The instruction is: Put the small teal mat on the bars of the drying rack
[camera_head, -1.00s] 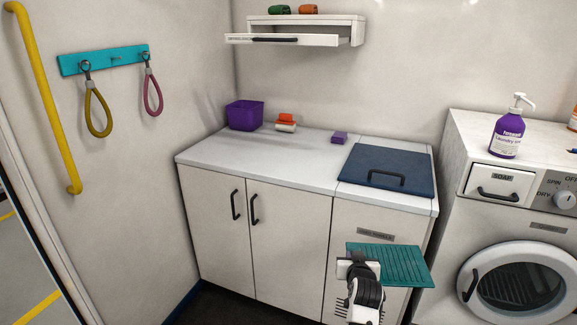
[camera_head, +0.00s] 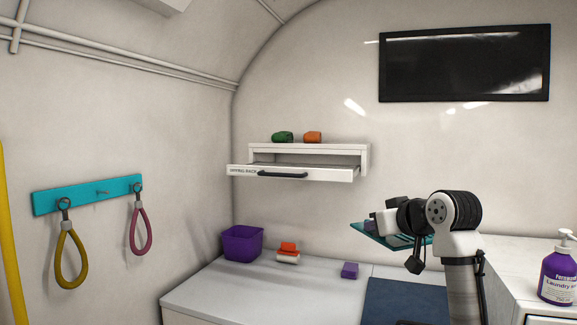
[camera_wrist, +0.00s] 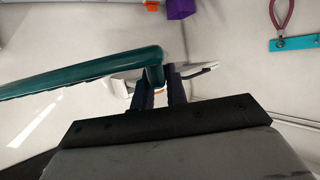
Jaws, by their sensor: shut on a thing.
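A green roll (camera_head: 283,137) and an orange roll (camera_head: 313,137) lie on the shelf above the rack. Below, the counter (camera_head: 220,298) holds a purple bin (camera_head: 242,244), an orange-and-white brush (camera_head: 288,253) and a purple block (camera_head: 350,270). A soap bottle (camera_head: 560,272) stands at right.

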